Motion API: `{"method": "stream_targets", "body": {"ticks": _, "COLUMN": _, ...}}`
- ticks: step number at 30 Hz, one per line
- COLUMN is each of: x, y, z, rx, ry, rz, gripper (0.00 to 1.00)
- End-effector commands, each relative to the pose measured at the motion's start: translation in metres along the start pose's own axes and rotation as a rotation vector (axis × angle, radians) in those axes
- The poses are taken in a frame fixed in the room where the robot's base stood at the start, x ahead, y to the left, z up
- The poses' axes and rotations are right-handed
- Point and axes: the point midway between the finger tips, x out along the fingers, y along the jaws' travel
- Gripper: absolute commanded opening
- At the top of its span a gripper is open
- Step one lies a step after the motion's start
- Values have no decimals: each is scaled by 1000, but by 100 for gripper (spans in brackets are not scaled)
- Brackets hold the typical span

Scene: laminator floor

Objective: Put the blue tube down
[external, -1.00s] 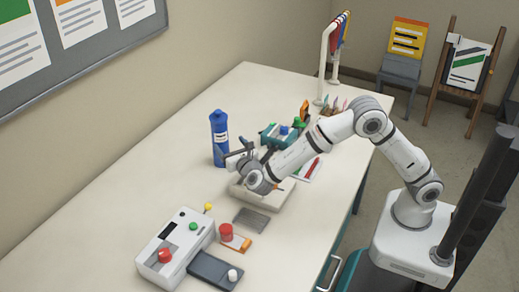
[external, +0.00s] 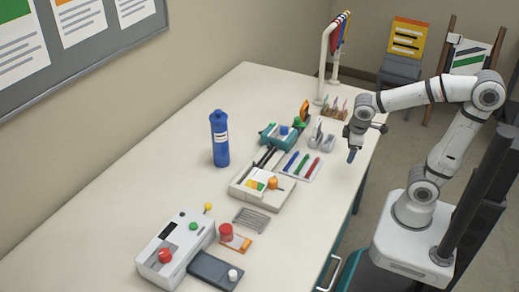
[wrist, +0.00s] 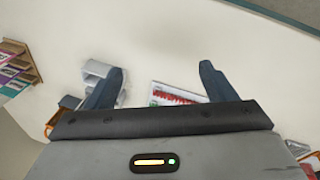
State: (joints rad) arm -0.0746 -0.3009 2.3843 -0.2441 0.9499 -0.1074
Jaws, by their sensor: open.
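The blue tube (external: 219,140) is a blue bottle-like cylinder with a white label and a narrower cap. It stands upright on the white table near the wall side in the external view. My gripper (external: 352,155) is well to its right, above the table's right edge, pointing down and apart from the tube. In the wrist view my gripper (wrist: 158,82) has its two dark fingers spread wide with nothing held between them. The blue tube is not seen in the wrist view.
A tray with coloured pens (external: 300,166), a white box with a colour card (external: 262,186) and a teal device (external: 280,136) stand between tube and gripper. The laminator (external: 175,248) is at the front. The table is clear left of the tube.

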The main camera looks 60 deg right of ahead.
Motion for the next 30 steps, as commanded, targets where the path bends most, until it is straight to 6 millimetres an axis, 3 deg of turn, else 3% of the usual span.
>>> {"method": "stream_targets", "body": {"ticks": 3, "x": -2, "y": -17, "z": 22, "rx": 201, "ry": 53, "rz": -105, "gripper": 77}}
{"method": "stream_targets", "body": {"ticks": 6, "x": -3, "y": -26, "z": 29, "rx": 296, "ry": 79, "rz": -157, "gripper": 77}}
{"method": "stream_targets", "body": {"ticks": 19, "x": -7, "y": -29, "z": 30, "rx": 334, "ry": 87, "rz": -180, "gripper": 77}}
{"method": "stream_targets", "body": {"ticks": 30, "x": -73, "y": -15, "z": 29, "rx": 330, "ry": 112, "rz": -171, "gripper": 77}}
